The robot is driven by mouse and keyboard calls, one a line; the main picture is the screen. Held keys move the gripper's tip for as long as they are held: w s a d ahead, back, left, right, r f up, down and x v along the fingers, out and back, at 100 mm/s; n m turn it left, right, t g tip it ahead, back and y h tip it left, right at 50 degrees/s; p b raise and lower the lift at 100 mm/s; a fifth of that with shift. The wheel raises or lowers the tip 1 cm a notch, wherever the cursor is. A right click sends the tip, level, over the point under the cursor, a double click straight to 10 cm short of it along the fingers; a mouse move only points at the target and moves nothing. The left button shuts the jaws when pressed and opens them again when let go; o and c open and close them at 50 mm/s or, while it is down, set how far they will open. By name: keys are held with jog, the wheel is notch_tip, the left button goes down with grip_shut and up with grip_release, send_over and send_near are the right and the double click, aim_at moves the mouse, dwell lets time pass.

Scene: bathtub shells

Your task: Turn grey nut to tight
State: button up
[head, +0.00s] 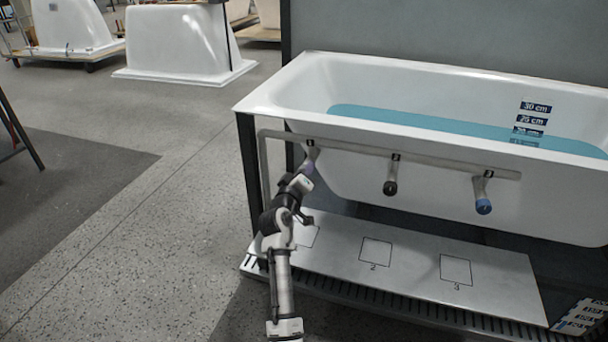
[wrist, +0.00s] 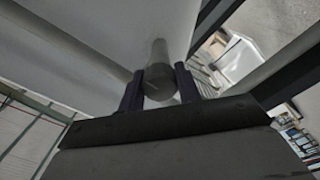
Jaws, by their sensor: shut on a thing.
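The grey nut (wrist: 158,83) is a round dark-grey cap with a thin line across its face, at the end of a short pipe stub in the wrist view. My gripper (wrist: 159,88) is shut on it, with one dark finger on each side. In the head view my gripper (head: 306,168) is at the leftmost outlet of the pipe (head: 350,146) along the tub's front. There the gripper mostly hides the nut. I cannot tell how tight the nut is.
A black nut (head: 390,188) and a blue nut (head: 484,207) hang on the outlets to the right. The white bathtub (head: 440,190) holds blue water. A white board (head: 415,265) with numbered squares lies below. Open floor (head: 120,240) is on the left.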

jog(key=o, duration=1)
jog(key=shift+c, duration=0.2)
jog(key=shift+s, duration=0.1)
